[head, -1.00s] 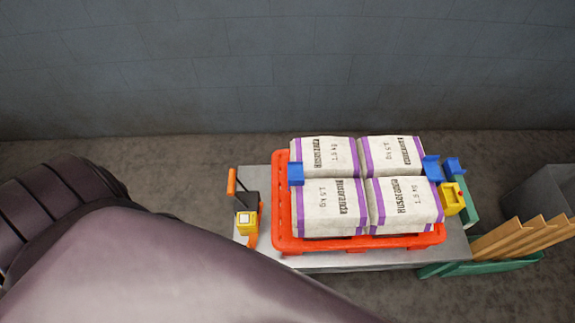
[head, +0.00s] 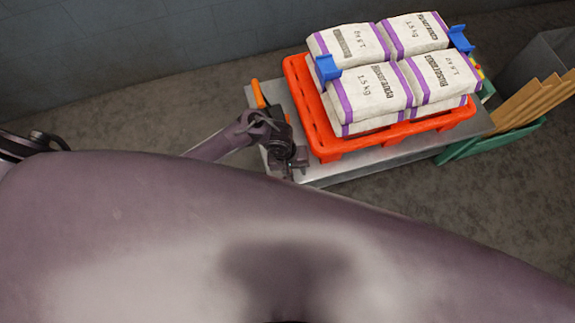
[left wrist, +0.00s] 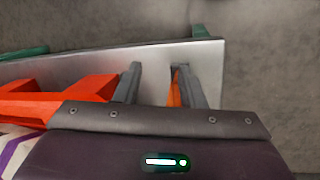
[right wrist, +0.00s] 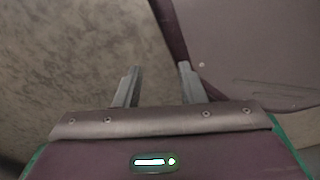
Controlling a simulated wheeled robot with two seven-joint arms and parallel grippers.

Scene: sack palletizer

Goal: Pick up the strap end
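My left gripper (head: 296,166) is over the left end of the metal table (head: 330,174), beside the orange pallet (head: 325,143). In the left wrist view its fingers (left wrist: 158,78) are apart. An orange part (left wrist: 174,88) shows close to the inner side of the right finger; I cannot tell if they touch. I cannot make out a strap end for sure. The yellow unit at this table end is hidden behind my gripper; the orange handle (head: 258,93) shows. My right gripper (right wrist: 158,75) is open and empty, above grey floor, and is not visible in the head view.
White sacks with purple edges (head: 380,92) are stacked on the pallet. Blue corner pieces sit at its left (head: 327,68) and right (head: 460,39). Brown boards (head: 530,105) and a grey bin (head: 545,62) stand right. Floor in front of the table is clear.

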